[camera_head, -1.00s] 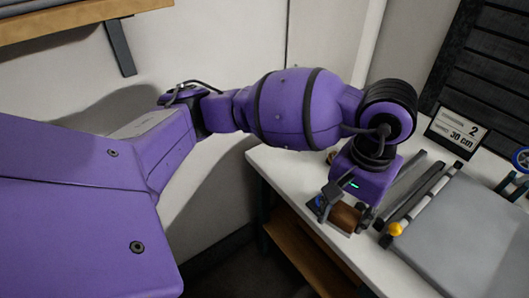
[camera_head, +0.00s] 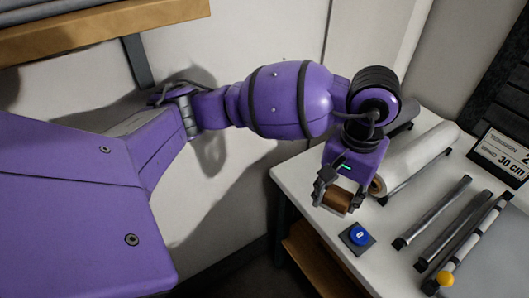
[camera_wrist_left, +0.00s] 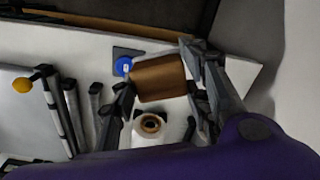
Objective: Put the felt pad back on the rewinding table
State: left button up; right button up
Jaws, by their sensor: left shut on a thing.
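My left gripper (camera_head: 335,198) is shut on a brown block with rounded sides (camera_head: 338,201), apparently the felt pad. The block also shows between the fingers (camera_wrist_left: 158,78) in the left wrist view. It is held over the white table (camera_head: 300,175), near its left front edge; the gap beneath it cannot be told. The table, apparently the rewinding table, has a blue button on a dark base (camera_head: 358,238) just in front of the block. My right gripper is not in view.
A white roll with a brown core (camera_head: 415,160) lies right of my gripper. A wooden shelf (camera_head: 100,25) is upper left.

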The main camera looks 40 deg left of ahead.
pick_arm(q)
jog(key=w+a+f, duration=0.2)
jog(key=w+f, duration=0.1)
jog(key=w+a+f, duration=0.2)
jog(key=w, duration=0.1)
jog(key=w+a+f+p, duration=0.1)
jog(key=w+a+f, duration=0.1)
jog(key=w+f, duration=0.1)
jog(key=shift+w+f, duration=0.35)
jog(key=shift+w, duration=0.1)
notch_tip(320, 180, down, 3)
jog(key=shift+w+f, duration=0.15)
jog(key=shift+f, duration=0.1)
jog(key=o, duration=1.1)
